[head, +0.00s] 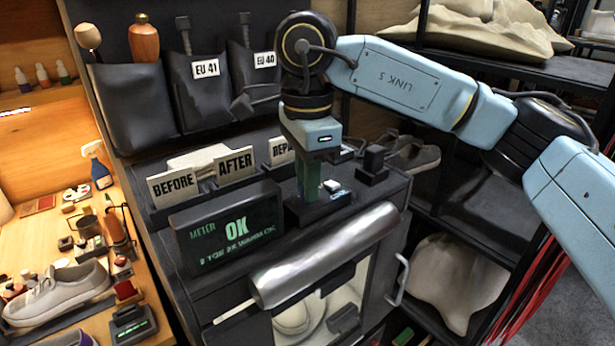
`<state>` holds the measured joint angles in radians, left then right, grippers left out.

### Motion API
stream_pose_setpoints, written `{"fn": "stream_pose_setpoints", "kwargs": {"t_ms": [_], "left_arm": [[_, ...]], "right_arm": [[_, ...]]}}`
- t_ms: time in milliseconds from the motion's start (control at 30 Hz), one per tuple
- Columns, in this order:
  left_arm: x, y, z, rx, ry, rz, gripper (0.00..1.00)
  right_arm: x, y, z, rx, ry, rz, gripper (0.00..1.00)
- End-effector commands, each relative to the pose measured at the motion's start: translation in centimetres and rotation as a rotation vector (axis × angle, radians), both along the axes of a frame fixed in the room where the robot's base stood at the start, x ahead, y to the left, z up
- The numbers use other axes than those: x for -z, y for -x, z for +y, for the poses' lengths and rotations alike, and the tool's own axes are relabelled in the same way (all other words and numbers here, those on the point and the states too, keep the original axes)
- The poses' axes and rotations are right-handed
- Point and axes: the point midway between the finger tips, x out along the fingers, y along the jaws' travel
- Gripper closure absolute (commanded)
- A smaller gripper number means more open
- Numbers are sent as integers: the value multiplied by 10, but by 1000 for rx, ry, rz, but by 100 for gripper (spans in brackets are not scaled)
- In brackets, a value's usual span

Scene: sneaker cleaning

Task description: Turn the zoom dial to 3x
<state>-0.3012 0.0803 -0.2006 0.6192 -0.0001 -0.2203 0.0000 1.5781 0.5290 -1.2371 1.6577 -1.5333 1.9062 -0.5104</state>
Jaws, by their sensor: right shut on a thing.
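My right gripper (309,192) points straight down at the cabinet top, just right of the meter screen. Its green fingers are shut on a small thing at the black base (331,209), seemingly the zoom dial. The fingers hide the dial almost wholly, and I cannot read its setting. A small pale block with a bluish mark (338,189) lies on the base right beside the fingers. My left gripper is not in view.
The meter screen (228,236) reads OK. Cards reading BEFORE (173,184) and AFTER (236,165) stand behind it. A black block (373,162) stands right of my gripper. A silver roll (325,256) runs along the cabinet front. A pale sneaker (62,292) lies on the left bench.

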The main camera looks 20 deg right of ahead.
Motion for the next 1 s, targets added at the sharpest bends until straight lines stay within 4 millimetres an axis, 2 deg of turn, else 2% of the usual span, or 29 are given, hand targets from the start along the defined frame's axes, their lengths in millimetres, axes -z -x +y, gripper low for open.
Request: {"fn": "stream_pose_setpoints", "kwargs": {"t_ms": [267,1000], "left_arm": [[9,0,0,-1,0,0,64],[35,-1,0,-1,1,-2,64]], "right_arm": [[1,0,0,110,-1,0,100],[0,0,0,711,0,-1,100]]}}
